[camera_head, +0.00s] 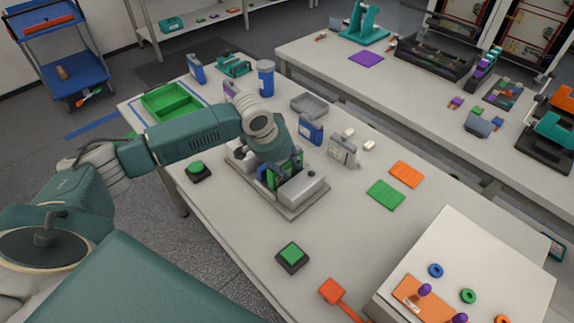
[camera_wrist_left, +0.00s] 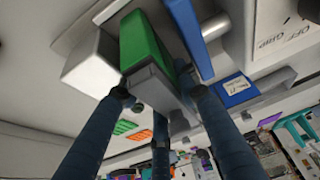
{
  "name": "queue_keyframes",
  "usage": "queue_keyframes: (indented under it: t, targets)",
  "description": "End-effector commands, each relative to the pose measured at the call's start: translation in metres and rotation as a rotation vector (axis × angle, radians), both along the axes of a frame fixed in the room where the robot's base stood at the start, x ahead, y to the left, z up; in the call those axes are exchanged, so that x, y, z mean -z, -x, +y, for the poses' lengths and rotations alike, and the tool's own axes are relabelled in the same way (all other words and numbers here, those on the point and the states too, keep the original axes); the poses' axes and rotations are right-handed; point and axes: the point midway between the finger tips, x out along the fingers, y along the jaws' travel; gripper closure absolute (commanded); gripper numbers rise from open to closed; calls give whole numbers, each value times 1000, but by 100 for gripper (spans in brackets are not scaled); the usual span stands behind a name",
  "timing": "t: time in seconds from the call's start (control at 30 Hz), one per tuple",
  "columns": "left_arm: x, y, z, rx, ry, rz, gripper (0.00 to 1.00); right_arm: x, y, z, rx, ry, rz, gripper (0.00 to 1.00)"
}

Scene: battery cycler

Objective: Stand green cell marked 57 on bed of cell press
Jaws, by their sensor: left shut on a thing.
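My left gripper (camera_head: 283,165) reaches down over the cell press, and its dark fingers (camera_wrist_left: 158,95) are shut on a green cell (camera_wrist_left: 143,42) with a grey end. In the head view the green cell (camera_head: 271,179) is partly hidden behind the fingers and press parts, at the bed. No number on it is readable. The cell press (camera_head: 292,212) has a flat grey base and a pale block (camera_head: 302,188) in front; the pale block beside the cell in the wrist view (camera_wrist_left: 92,64) looks like it. Whether the cell touches the bed cannot be told. My right gripper is not in view.
Green (camera_head: 386,195) and orange (camera_head: 406,174) mats lie right. A green tray (camera_head: 170,101) sits at the far left.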

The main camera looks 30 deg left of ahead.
Motion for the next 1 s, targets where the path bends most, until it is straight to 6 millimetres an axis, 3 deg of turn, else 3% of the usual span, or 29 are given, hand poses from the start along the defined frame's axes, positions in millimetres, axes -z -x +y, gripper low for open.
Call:
queue_keyframes:
  t: [0.27, 0.3, 0.33, 0.73, 1.0]
  targets:
    - [4, -1, 0, 1, 0, -5, 100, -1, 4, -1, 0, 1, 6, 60]
    - [7, 0, 0, 1, -1, 0, 64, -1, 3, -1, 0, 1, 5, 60]
    - [7, 0, 0, 0, -1, 0, 60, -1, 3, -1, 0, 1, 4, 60]
    - [-1, 2, 2, 0, 0, -4, 60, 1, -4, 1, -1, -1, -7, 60]
    - [-49, 20, 9, -1, -2, -6, 60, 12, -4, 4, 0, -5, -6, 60]
